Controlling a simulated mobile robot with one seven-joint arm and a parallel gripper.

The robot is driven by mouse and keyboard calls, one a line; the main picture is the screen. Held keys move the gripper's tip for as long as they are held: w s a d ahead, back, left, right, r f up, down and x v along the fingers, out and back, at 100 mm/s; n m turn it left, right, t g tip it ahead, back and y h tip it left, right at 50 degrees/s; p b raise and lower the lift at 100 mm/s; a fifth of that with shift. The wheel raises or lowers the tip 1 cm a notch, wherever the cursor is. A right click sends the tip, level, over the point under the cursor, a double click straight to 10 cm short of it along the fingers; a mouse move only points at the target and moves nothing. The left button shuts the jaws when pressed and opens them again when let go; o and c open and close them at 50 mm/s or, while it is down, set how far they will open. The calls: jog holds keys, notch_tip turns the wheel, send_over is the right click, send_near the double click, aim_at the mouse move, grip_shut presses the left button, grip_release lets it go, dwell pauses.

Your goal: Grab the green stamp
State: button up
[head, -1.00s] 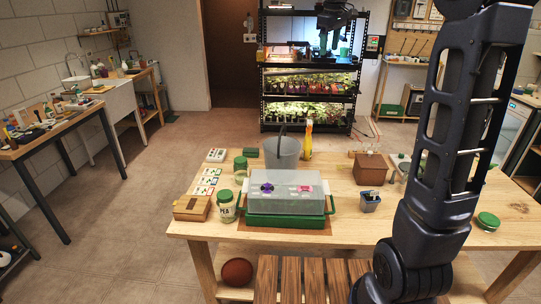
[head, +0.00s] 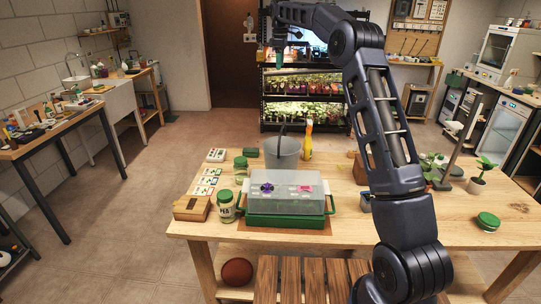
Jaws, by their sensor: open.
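A small dark green block (head: 250,152) lies on the wooden table just left of the grey bucket. It is too small to tell for certain whether it is the green stamp. No other clear stamp shows.
A bucket (head: 282,152), a yellow bottle (head: 307,141) and a lidded propagator box (head: 286,205) crowd the table (head: 350,238). Jars (head: 226,208), a wooden box (head: 191,208) and cards stand at left. Potted seedlings (head: 477,184) stand at right. My arm hides part of the table.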

jog(key=w+a+f+n, duration=0.2)
jog(key=w+a+f, duration=0.1)
jog(key=a+f, duration=0.15)
jog(key=f, duration=3.4)
jog(key=shift+w+d, duration=0.1)
jog(key=shift+d, duration=0.15)
jog(key=f, duration=1)
jog(key=shift+s+a+f, duration=0.2)
jog(key=shift+f, duration=0.05)
jog(key=c, duration=1.1)
